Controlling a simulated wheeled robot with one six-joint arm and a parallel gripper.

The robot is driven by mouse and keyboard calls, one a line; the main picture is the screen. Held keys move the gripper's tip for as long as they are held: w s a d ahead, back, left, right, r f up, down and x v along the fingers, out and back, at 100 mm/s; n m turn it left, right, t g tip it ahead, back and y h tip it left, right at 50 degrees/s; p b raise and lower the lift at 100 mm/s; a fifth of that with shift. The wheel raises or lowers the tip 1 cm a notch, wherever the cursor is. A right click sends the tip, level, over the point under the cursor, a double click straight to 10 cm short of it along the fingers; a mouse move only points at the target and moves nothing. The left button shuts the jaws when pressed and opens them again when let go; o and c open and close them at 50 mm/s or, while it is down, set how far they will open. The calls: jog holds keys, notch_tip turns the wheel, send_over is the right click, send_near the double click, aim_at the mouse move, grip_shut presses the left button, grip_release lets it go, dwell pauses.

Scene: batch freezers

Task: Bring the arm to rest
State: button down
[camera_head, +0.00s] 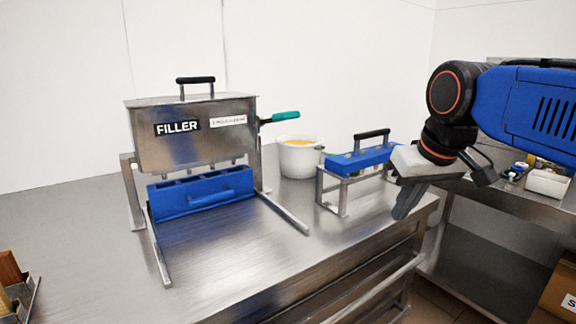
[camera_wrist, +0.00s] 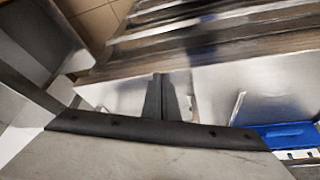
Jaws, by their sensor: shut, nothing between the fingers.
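My arm reaches in from the right in the head view, with blue and black links. My gripper (camera_head: 404,205) hangs at its end, pointing down, near the right front edge of the steel table (camera_head: 235,260). Its fingers are together with nothing between them. In the wrist view the closed fingers (camera_wrist: 162,98) stand in the middle, with the table behind them. The gripper appears clear of the blue block with a black handle (camera_head: 360,160) on a small metal stand to its left; I cannot tell its exact height above the table.
A steel filler machine (camera_head: 190,135) stands on the left with a blue mould (camera_head: 202,195) under it. A white pot (camera_head: 299,158) with yellow contents is behind. A side counter (camera_head: 520,196) holds small items at right. A cardboard box (camera_head: 562,290) is low right. The table's front middle is clear.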

jog(key=s+d+f+m, duration=0.1)
jog(key=s+d+f, duration=0.2)
jog(key=s+f, duration=0.3)
jog(key=s+d+f+m, duration=0.1)
jog(key=s+d+f, duration=0.2)
jog(key=s+f, duration=0.4)
notch_tip(320, 180, down, 7)
jog(key=shift+f+h, duration=0.15)
jog(key=shift+h, duration=0.25)
